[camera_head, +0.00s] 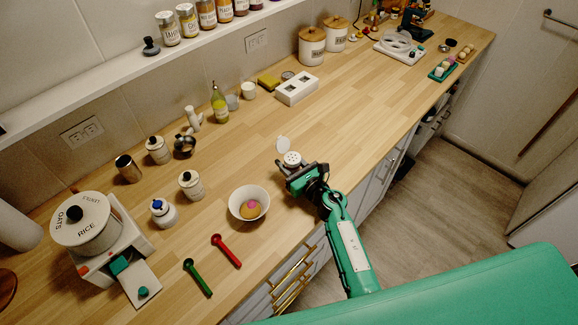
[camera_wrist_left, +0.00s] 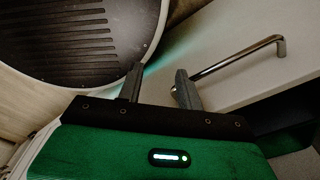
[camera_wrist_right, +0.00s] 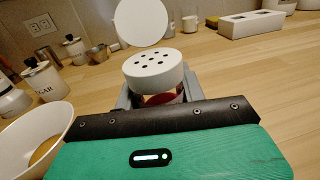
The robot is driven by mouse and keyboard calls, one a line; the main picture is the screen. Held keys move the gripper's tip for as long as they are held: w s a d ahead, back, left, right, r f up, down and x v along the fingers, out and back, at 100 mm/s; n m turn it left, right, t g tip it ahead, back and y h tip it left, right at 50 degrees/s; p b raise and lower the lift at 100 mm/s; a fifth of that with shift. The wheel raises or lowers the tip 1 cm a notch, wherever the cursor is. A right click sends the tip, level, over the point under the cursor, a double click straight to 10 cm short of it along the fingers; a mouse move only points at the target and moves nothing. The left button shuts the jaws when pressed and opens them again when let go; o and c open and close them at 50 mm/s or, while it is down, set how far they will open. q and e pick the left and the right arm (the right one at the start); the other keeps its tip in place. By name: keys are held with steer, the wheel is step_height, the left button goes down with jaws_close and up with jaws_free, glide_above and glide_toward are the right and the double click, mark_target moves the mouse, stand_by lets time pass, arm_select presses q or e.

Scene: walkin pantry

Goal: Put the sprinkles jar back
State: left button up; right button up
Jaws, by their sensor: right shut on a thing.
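A small jar with a white shaker lid with holes (camera_wrist_right: 155,68) is between the fingers of my right gripper (camera_wrist_right: 160,88) in the right wrist view. Its round flip cap stands open behind it, and part of a red label shows below the lid. I take it as the sprinkles jar; its lettering is hidden. In the head view the jar (camera_head: 292,158) and my right gripper (camera_head: 296,172) are over the counter, right of the white bowl (camera_head: 238,207). I cannot tell whether the jar touches the counter. My left gripper (camera_wrist_left: 158,90) shows only in the left wrist view, fingers apart and empty.
A wall shelf (camera_head: 110,73) holds several spice jars and a dark-knobbed item. Canisters, a steel cup, an oil bottle (camera_head: 219,103) and a white holder (camera_head: 297,89) stand along the back. Red and green spoons (camera_head: 225,250) lie in front. The counter right of my gripper is clear.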

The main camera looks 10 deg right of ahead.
steer(key=shift+f, duration=0.55)
steer(key=shift+f+b, duration=0.2)
steer(key=shift+b, duration=0.1)
steer(key=o, duration=1)
steer(key=shift+o, duration=0.2)
steer(key=shift+r, duration=0.1)
